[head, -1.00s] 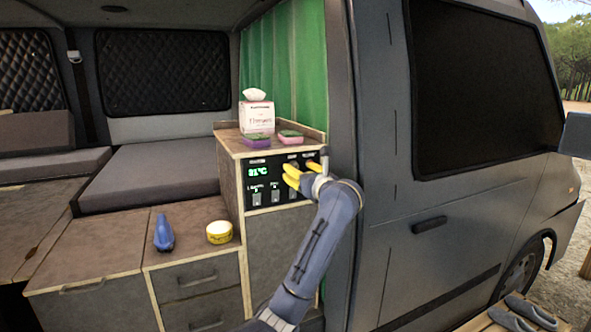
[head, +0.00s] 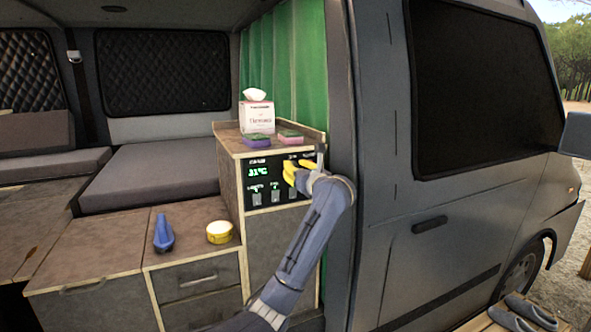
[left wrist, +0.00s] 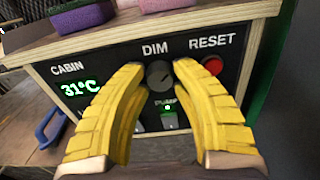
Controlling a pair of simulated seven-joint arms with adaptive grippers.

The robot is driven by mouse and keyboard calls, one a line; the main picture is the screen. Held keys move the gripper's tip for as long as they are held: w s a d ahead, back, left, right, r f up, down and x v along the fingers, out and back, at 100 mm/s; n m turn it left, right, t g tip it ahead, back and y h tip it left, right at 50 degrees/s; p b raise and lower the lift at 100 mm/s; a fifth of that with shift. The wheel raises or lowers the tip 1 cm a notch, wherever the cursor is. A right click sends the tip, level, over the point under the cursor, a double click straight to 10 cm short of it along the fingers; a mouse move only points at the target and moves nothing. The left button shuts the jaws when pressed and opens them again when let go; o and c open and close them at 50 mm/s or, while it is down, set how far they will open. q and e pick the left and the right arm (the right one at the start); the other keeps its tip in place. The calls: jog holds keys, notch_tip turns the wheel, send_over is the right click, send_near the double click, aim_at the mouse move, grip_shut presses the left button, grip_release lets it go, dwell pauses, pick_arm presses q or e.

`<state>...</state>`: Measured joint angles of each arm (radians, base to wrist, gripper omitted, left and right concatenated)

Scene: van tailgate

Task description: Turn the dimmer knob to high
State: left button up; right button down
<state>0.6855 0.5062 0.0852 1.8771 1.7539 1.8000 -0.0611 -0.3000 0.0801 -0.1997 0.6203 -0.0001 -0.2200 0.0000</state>
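The dimmer knob (left wrist: 159,74) is a dark round knob under the word DIM on the black control panel (head: 262,187). A small pale mark shows on its face; which setting it points to is hard to tell. My left gripper (left wrist: 158,67) has yellow fingers, spread with one tip on each side of the knob. Small gaps seem to show between the tips and the knob, so it looks open around it. In the head view my left gripper (head: 296,172) is in front of the panel's upper right and hides the knob. My right gripper is in neither view.
A red RESET button (left wrist: 212,66) is just right of the right fingertip. A PUMP switch (left wrist: 168,119) is below the knob. Sponges (head: 257,140) and a tissue box (head: 257,118) stand on the cabinet top. The van's door pillar (head: 343,120) is close on the right.

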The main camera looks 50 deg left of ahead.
pick_arm(q)
grip_shut()
jog(key=shift+m, duration=0.4)
jog(key=m, duration=1.2)
jog(key=shift+m, duration=0.3)
dwell(0.4)
jog(key=o, duration=0.6)
grip_release()
jog(key=shift+d, duration=0.1)
